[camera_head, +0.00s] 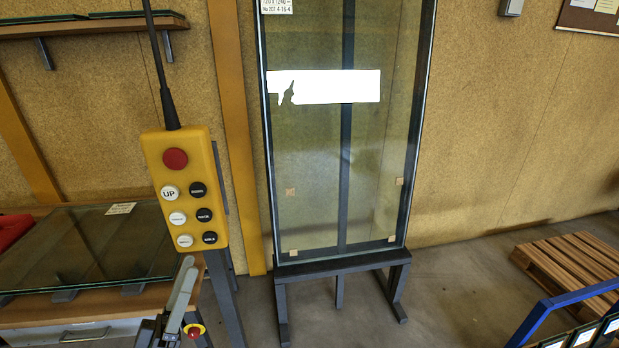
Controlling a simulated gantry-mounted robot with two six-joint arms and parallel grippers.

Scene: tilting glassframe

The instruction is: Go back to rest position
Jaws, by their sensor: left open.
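My left gripper (184,284) is at the bottom left, in front of the lower end of the yellow control pendant (207,191). Its grey fingers point up, are open and appear empty; they overlap in this view, so the gap is hard to see. Whether they touch the pendant cannot be told. The pendant hangs from a black cable, with a red button (175,159) and several black and white buttons. My right gripper is not in view.
A tall glass pane in a dark frame (347,190) stands upright mid-view, with a bright white reflection. A workbench (43,315) with a glass sheet (92,245) is at left. A wooden pallet (575,265) and blue rack (560,303) are at right. Floor between is clear.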

